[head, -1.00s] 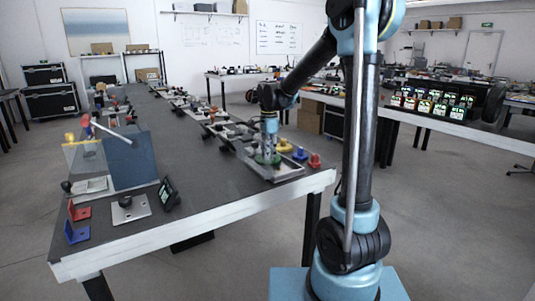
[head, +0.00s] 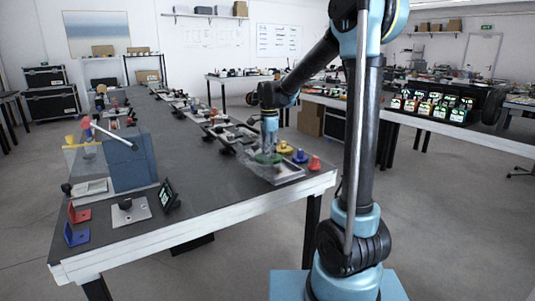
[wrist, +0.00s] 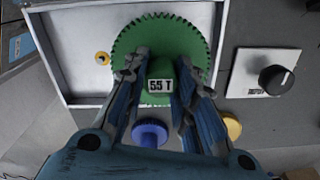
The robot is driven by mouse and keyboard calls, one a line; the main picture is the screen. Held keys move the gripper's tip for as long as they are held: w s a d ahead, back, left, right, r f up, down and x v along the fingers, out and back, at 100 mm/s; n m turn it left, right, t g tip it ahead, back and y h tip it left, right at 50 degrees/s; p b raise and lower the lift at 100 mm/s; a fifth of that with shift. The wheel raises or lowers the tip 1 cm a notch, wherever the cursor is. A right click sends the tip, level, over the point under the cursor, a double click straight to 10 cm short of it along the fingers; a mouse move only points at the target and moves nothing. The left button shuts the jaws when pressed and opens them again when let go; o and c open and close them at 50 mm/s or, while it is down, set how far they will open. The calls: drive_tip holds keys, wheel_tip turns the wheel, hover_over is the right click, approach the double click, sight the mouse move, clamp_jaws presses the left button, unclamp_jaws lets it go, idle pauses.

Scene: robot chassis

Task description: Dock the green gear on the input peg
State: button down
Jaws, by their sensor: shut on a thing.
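The green gear (wrist: 160,45) is a large toothed wheel with a raised hub marked "55 T". My gripper (wrist: 160,72) is shut on that hub, with one finger on each side. In the head view the gear (head: 267,158) is at the lower end of my gripper (head: 269,150), over the pale tray (head: 289,179). In the wrist view the gear overlaps the right part of the tray (wrist: 80,88). A small gold peg (wrist: 102,58) stands in the tray left of the gear, apart from it. What lies under the gear is hidden, and its height above the tray is unclear.
Yellow (head: 285,147), blue (head: 300,156) and red (head: 314,163) pieces stand right of the tray near the table edge. A black knob on a white plate (wrist: 243,75) is right of the gear in the wrist view. Other fixtures line the table leftward.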

drive_tip(key=shift+f, duration=0.8)
idle(0.8)
drive_tip(key=shift+r, duration=0.8)
drive_tip(key=shift+f, duration=0.75)
idle(1.0)
drive_tip(key=c, duration=1.6)
unclamp_jaws()
drive_tip(key=shift+r, duration=0.1)
drive_tip(key=shift+w+r, duration=0.1)
drive_tip(key=shift+r, duration=5.3)
